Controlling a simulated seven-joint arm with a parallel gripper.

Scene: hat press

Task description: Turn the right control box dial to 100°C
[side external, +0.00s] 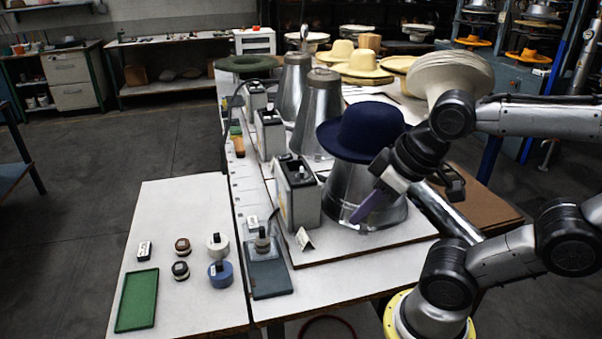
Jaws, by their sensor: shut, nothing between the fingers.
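Several grey control boxes stand in a row along the table, each beside a metal cone. The nearest control box (298,195) has a dark top with a small light knob-like part; its dial marking is too small to read. A middle control box (269,135) and a far control box (255,97) stand behind it. I cannot tell for certain which one is the right box. My gripper (364,212) is shut and empty, with purple-grey fingers pointing down and left. It is in front of the nearest cone, to the right of the nearest box and apart from it.
A navy hat (364,132) sits on the nearest metal cone (338,192), close to my gripper. A green tray (137,301), a blue-grey tray (269,273) and several stamp-like pieces lie front left.

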